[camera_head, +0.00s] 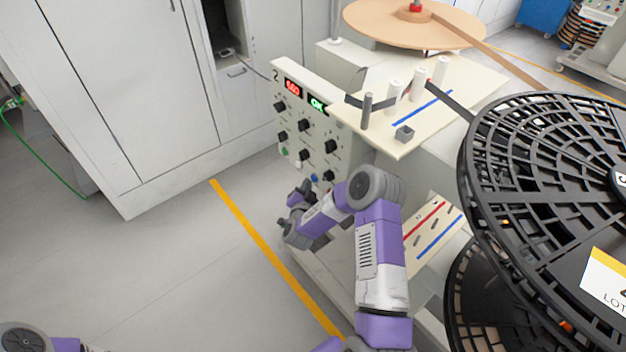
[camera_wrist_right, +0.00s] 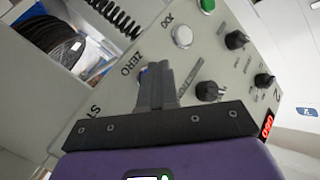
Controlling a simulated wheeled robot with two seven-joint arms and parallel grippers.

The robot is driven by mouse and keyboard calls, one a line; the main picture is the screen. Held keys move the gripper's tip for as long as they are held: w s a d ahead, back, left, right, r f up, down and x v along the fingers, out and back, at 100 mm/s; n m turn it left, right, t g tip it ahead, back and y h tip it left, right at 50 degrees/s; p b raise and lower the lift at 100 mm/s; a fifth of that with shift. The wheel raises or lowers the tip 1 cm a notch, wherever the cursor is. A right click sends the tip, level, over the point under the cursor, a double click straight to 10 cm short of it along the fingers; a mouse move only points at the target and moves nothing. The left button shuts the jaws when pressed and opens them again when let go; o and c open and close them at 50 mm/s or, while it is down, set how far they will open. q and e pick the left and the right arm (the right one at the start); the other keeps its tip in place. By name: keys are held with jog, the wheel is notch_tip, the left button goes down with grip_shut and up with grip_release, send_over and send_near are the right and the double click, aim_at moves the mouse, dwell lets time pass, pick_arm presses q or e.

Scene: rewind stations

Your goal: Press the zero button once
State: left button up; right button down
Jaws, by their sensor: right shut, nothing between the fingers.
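The control panel (camera_head: 308,127) of station 2 carries knobs, buttons, a red display (camera_head: 292,88) and a green OK display (camera_head: 318,104). The blue zero button (camera_head: 314,179) shows low on the panel in the head view. In the right wrist view a sliver of blue beside the fingers, by the ZERO label (camera_wrist_right: 132,62), is mostly hidden. My right gripper (camera_head: 304,188) is shut and empty, its fingertips in front of the button in the wrist view (camera_wrist_right: 157,72). I cannot tell whether they touch it. My left gripper is out of view.
A white button (camera_wrist_right: 183,37) by the JOG label and a green button (camera_wrist_right: 208,5) are nearby. A knob (camera_wrist_right: 208,91) is close to the fingers. Black reels (camera_head: 545,150) stand at the right. The floor left of the yellow line (camera_head: 262,240) is clear.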

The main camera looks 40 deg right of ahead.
jog(key=shift+d, duration=0.45)
dwell(0.8)
jog(key=shift+a, duration=0.85)
jog(key=shift+s+a+b, duration=0.15)
jog(key=shift+a+b, duration=0.05)
jog(key=shift+a, duration=1.05)
jog(key=shift+s+a+b, duration=0.1)
jog(key=shift+a+b, duration=0.05)
jog(key=shift+a, duration=1.1)
